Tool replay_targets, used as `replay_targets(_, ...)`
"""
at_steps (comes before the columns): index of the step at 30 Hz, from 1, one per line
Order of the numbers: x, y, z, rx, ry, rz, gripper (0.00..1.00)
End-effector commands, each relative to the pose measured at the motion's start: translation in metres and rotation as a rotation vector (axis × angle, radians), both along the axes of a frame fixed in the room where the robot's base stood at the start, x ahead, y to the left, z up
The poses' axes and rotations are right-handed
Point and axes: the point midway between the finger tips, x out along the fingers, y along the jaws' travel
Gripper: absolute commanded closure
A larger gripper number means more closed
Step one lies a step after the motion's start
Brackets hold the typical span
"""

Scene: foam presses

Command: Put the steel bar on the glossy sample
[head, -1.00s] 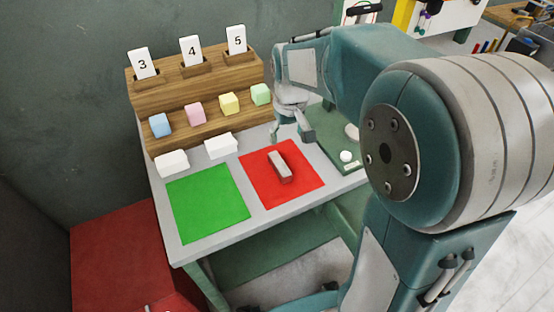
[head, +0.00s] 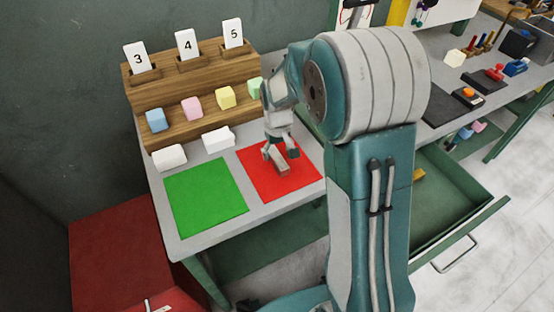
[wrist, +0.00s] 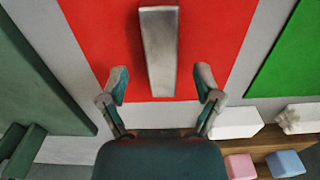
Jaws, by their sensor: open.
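The steel bar (head: 281,163) lies on the red mat (head: 298,183). In the wrist view the bar (wrist: 159,50) runs lengthwise away from my gripper. My gripper (head: 279,152) is over the red mat at the bar. In the wrist view my gripper (wrist: 161,84) is open, with one finger on each side of the bar's near end and visible gaps to it. Two white blocks, the left one (head: 169,157) and the right one (head: 218,138), sit behind the green mat. I cannot tell which thing is the glossy sample.
The green mat (head: 205,198) is bare. A wooden stepped rack (head: 190,95) at the back holds number cards and coloured foam cubes, including a blue cube (head: 156,120) and a yellow cube (head: 225,96). An open green drawer (head: 455,195) and another bench are at right.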

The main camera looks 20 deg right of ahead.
Motion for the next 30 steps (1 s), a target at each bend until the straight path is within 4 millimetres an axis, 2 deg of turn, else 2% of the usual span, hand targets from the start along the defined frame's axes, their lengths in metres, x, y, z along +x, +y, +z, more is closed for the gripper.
replay_targets(3, 0.000, 0.001, -0.018, -0.001, 0.003, 0.000, 0.17)
replay_targets(6, 0.000, 0.001, -0.026, 0.000, 0.001, 0.000, 0.17)
replay_targets(13, 0.000, 0.001, -0.027, 0.000, -0.001, 0.000, 0.17)
replay_targets(14, 0.000, 0.001, -0.027, 0.000, -0.001, 0.000, 0.26)
replay_targets(15, 0.000, 0.001, -0.027, 0.000, -0.001, 0.000, 0.44)
replay_targets(17, 0.000, 0.001, -0.027, 0.000, -0.001, 0.000, 0.71)
replay_targets(18, 0.000, 0.001, -0.027, 0.000, -0.001, 0.000, 0.88)
replay_targets(19, 0.000, 0.001, -0.027, 0.000, -0.001, 0.000, 1.00)
replay_targets(30, 0.001, 0.001, -0.025, 0.000, -0.002, 0.000, 1.00)
